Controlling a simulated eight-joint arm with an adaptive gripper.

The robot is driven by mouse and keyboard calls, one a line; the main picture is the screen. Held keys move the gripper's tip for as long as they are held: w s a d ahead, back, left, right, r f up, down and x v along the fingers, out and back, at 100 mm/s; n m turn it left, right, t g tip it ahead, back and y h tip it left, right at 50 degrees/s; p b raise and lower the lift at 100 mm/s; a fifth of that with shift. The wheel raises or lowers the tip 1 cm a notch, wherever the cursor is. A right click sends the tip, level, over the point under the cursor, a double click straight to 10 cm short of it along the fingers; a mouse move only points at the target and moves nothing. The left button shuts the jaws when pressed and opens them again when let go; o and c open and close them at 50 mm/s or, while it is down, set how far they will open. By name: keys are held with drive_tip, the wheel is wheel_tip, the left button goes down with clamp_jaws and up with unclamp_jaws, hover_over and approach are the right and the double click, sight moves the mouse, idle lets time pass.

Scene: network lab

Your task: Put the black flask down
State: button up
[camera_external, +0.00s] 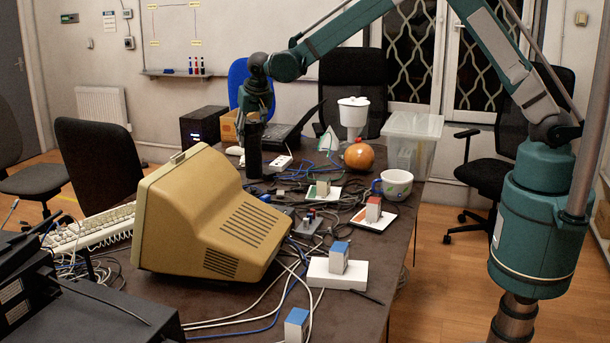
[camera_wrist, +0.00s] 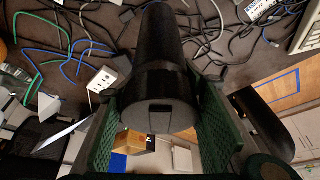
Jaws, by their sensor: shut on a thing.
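The black flask (camera_external: 253,152) is upright over the far part of the dark table (camera_external: 345,305), left of the orange ball-like object. Its lower end is at or just above the tabletop; I cannot tell if it touches. My gripper (camera_external: 255,112) comes down from above and is shut on the flask's upper part. In the wrist view, the flask (camera_wrist: 158,45) lies between the two green finger pads of my gripper (camera_wrist: 160,110), its end pointing toward the cables on the table.
Cables, a white socket block (camera_external: 281,162) and several small blocks on plates crowd the table. An orange round object (camera_external: 358,156), a patterned mug (camera_external: 396,184) and a white dispenser (camera_external: 353,115) stand to the right. A large beige monitor (camera_external: 205,215) stands in front.

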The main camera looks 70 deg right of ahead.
sight(253, 123)
drive_tip(key=shift+f, duration=2.25)
drive_tip(key=shift+f, duration=1.9)
drive_tip(key=shift+f+b, duration=0.1)
drive_tip(key=shift+b, duration=0.2)
drive_tip(key=o, duration=1.6)
drive_tip(key=shift+p+v, duration=0.4)
drive_tip(key=shift+v, duration=5.7)
drive_tip(key=shift+d, duration=0.1)
